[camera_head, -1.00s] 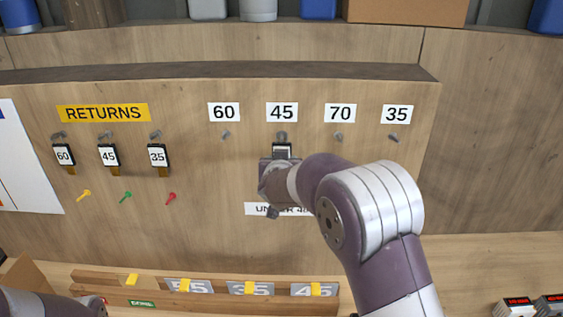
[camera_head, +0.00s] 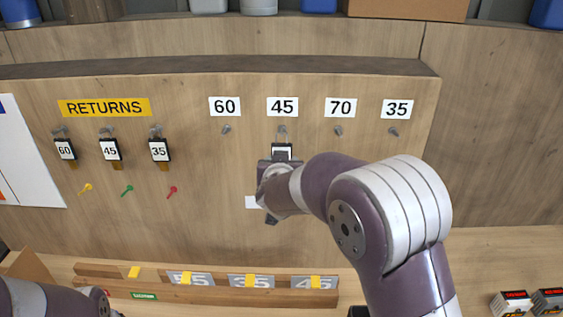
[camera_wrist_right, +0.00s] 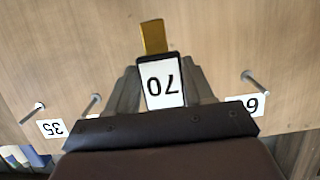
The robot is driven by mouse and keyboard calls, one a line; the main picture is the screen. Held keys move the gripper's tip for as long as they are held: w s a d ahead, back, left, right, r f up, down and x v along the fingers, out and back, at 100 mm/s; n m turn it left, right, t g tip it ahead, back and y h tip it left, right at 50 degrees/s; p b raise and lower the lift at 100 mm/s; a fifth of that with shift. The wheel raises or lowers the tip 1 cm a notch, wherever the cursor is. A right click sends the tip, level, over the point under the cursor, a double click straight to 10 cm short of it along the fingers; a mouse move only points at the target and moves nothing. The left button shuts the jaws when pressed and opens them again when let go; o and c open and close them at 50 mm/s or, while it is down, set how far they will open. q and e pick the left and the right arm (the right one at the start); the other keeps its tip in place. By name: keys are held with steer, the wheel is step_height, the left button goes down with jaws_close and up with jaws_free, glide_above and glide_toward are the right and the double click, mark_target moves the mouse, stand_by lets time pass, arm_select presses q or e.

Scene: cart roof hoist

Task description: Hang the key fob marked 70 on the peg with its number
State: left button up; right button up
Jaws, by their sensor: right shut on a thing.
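The key fob marked 70 (camera_wrist_right: 163,82) is dark with a white label and a yellow end; it looks upside down in the right wrist view. My right gripper (camera_wrist_right: 164,100) is shut on it. In the head view the fob (camera_head: 282,150) is just below the peg under the 45 sign (camera_head: 282,107). I cannot tell whether its loop touches that peg. The peg under the 70 sign (camera_head: 339,131) is bare, one place to the right. My left forearm shows at the bottom left, its jaws out of view.
Under the RETURNS sign (camera_head: 104,107), fobs 60 (camera_head: 66,149), 45 (camera_head: 110,150) and 35 (camera_head: 159,150) hang on pegs. The 60 peg (camera_head: 226,129) and 35 peg (camera_head: 393,132) are bare. A wooden rail (camera_head: 210,292) runs below the board.

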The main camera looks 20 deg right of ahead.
steer(key=s, duration=0.2)
steer(key=s+a, duration=0.1)
steer(key=s, duration=0.1)
steer(key=shift+s+a, duration=0.2)
steer(key=shift+s, duration=0.2)
steer(key=shift+w, duration=0.1)
